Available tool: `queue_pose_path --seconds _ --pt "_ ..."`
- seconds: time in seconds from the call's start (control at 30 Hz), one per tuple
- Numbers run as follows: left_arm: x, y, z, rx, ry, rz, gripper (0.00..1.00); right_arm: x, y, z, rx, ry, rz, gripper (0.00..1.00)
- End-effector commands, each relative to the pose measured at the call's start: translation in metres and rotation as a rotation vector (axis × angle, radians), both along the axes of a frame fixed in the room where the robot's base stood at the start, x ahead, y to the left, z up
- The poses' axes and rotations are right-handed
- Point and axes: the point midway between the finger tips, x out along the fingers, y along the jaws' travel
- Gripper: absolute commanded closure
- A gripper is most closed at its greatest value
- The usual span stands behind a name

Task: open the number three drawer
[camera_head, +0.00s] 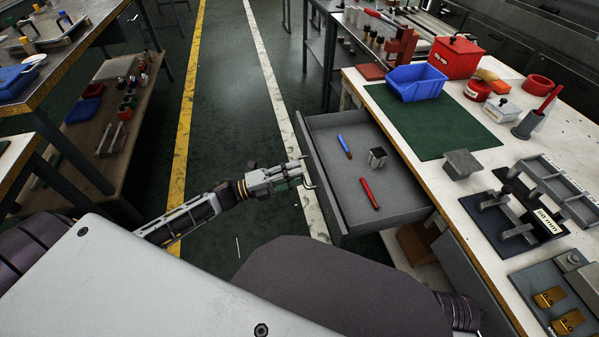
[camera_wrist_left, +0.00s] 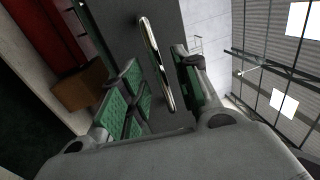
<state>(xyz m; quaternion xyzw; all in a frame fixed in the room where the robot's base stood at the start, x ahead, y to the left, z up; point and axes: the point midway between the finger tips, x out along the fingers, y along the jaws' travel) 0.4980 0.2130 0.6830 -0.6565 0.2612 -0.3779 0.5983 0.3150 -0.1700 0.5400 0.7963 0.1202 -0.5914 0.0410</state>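A grey drawer (camera_head: 342,204) stands pulled out from the white-topped workbench, its inside in view. A blue pen-like stick (camera_head: 344,146), a red one (camera_head: 369,193) and a small metal cup-like block (camera_head: 377,157) lie in it. No drawer number is readable. My left gripper (camera_head: 300,175) is at the drawer's front, on the aisle side. In the left wrist view, the chrome bar handle (camera_wrist_left: 155,62) on the dark drawer front (camera_wrist_left: 121,32) lies between its green-padded fingers (camera_wrist_left: 160,98). The fingers are apart, with visible gaps beside the bar. My right gripper is not in view.
The workbench top (camera_head: 540,160) holds a green mat (camera_head: 440,132), a blue bin (camera_head: 416,83), a red box (camera_head: 457,57) and black fixtures. A brown box (camera_head: 415,243) sits below the drawer. The green aisle floor (camera_head: 235,90) is clear; another bench stands at left.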

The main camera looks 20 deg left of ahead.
Motion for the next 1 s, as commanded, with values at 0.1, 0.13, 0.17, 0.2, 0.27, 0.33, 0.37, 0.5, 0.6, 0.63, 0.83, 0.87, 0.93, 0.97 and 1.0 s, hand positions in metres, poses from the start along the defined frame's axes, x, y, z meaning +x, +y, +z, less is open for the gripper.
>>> queue_pose_path --seconds 0.1,0.13,0.17,0.2,0.27,0.33,0.37,0.5,0.6,0.63,0.83,0.87,0.93,0.97,1.0 --pt "-0.008 0.01 -0.003 0.0 0.003 0.001 0.68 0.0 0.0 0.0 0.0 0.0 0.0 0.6" --pt "-0.009 0.013 -0.004 0.0 0.002 0.001 0.68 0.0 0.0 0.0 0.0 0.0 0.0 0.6" --pt "-0.011 0.015 -0.004 0.0 0.002 0.001 0.68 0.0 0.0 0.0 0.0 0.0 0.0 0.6" --pt "-0.014 0.018 -0.005 0.0 0.002 0.0 0.68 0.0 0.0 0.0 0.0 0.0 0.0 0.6" --pt "-0.017 0.024 -0.006 0.002 0.001 0.0 0.68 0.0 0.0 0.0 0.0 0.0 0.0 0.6" --pt "-0.022 0.03 -0.008 0.001 0.002 0.0 0.68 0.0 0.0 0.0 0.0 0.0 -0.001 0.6" --pt "-0.024 0.032 -0.009 0.001 0.002 0.0 0.68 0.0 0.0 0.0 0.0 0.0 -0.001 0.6" --pt "-0.033 0.044 -0.011 0.0 0.003 0.001 0.68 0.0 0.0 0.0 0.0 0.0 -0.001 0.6" --pt "-0.039 0.053 -0.014 0.0 0.003 0.002 0.68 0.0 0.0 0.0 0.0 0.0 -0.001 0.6" --pt "-0.041 0.056 -0.014 0.0 0.003 0.001 0.68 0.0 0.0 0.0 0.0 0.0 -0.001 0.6" --pt "-0.051 0.07 -0.017 0.0 0.001 0.0 0.68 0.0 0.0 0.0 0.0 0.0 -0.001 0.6" --pt "-0.052 0.072 -0.017 0.001 0.001 0.0 0.68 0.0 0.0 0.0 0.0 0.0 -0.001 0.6" --pt "-0.054 0.075 -0.018 0.002 0.001 0.001 0.68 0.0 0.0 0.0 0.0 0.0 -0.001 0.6" --pt "-0.055 0.076 -0.018 0.001 0.001 0.001 0.68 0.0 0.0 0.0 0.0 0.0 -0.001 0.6" --pt "-0.055 0.076 -0.018 0.001 0.001 0.0 0.68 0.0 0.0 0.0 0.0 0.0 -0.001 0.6"
